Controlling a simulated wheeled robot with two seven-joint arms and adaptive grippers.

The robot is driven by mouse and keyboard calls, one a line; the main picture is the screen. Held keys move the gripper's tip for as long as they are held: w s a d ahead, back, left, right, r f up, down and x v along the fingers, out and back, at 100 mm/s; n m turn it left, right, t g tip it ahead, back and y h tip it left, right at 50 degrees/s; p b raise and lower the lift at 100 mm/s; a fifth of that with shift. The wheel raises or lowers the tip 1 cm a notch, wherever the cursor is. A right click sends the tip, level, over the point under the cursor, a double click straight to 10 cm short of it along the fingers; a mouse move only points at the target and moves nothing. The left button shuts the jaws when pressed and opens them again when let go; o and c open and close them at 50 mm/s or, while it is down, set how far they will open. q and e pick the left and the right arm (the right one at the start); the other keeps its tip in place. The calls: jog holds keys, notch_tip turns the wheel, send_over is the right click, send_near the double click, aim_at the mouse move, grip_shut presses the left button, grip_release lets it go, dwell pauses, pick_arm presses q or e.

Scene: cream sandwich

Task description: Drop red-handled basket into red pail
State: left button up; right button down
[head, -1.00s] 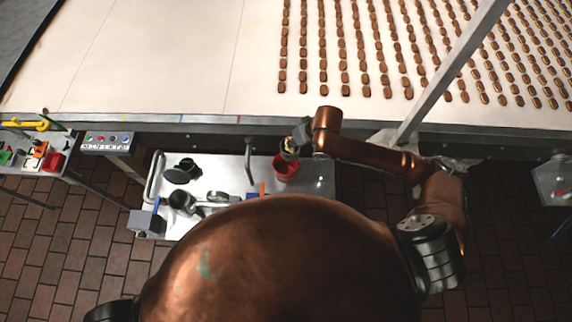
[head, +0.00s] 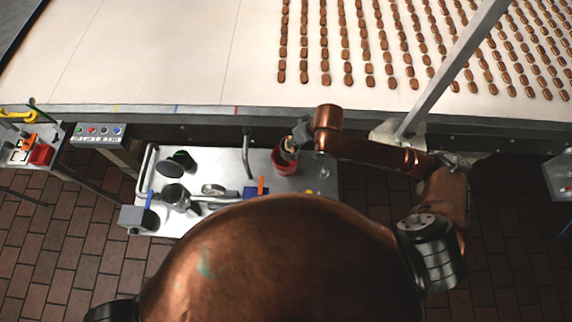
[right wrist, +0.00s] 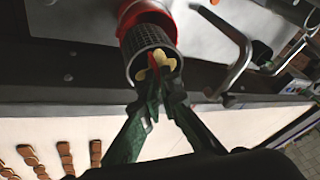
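The red pail (head: 282,165) stands at the back right of the white cart, below the conveyor edge. It also shows at the top of the right wrist view (right wrist: 130,12). The grey mesh basket (right wrist: 148,40) has a red handle (right wrist: 152,66) and holds pale yellow pieces. It hangs at the pail's mouth and overlaps it in both views; how deep it sits is unclear. My right gripper (right wrist: 155,88) has its fingers closed together at the handle side of the basket. In the head view this gripper (head: 298,137) is small and partly hidden by its arm. My left gripper is not in view.
The white cart (head: 225,165) also carries dark pots (head: 175,195), a bent metal handle (head: 247,155) and a blue block (head: 256,192). The conveyor (head: 170,60) with rows of brown pieces runs behind.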

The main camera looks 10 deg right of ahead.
jog(key=c, duration=2.6)
grip_release()
jog(key=shift+c, duration=0.2)
jog(key=o, duration=0.6)
jog(key=shift+c, duration=0.2)
jog(key=v, duration=1.2)
jog(key=shift+d+f, duration=0.1)
